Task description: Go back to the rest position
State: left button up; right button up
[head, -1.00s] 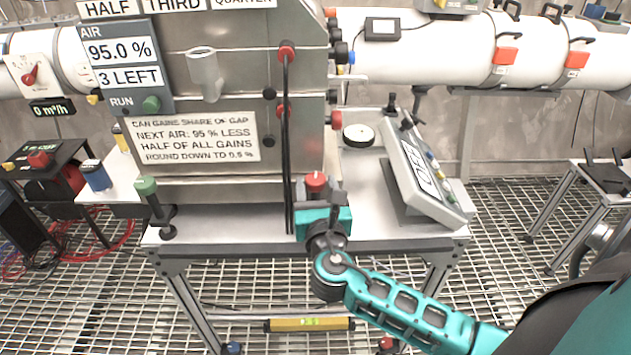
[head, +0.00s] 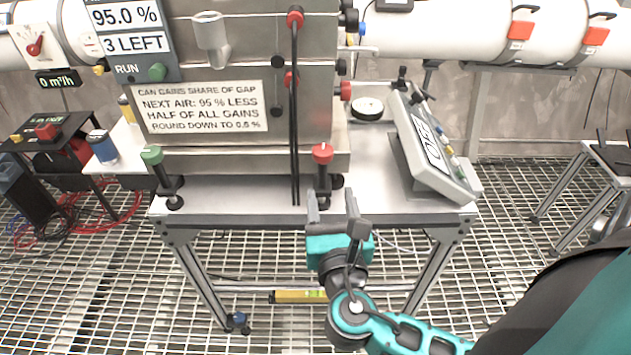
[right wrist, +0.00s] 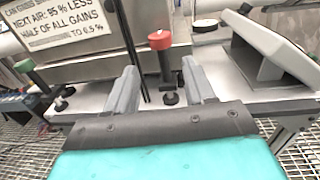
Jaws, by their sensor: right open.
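My right gripper (head: 335,208) is open and empty in the head view, just in front of the table's front edge. A red-topped lever (head: 322,170) stands upright on the table just beyond its fingers, apart from them as far as I can tell. In the right wrist view, the red-topped lever (right wrist: 162,58) shows between and beyond the two open grey fingers (right wrist: 163,88). A green-topped lever (head: 160,175) stands at the table's front left. My left gripper is not in view.
The steel table (head: 250,200) carries a large metal housing with a sign (head: 200,107). A slanted display panel (head: 432,150) and a round dial (head: 367,108) are on its right. A side table (head: 612,155) stands far right.

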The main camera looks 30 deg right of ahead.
jog(key=s+a+f+m+g+y, duration=0.2)
jog(key=f+m+y, duration=0.3)
jog(key=f+m, duration=0.4)
jog(key=s+a+f+m+g+y, duration=0.3)
jog(key=f+m, duration=0.6)
jog(key=m, duration=1)
jog(key=shift+s+a+y, duration=0.6)
jog(key=shift+a+y, duration=0.1)
jog(key=shift+y, duration=0.4)
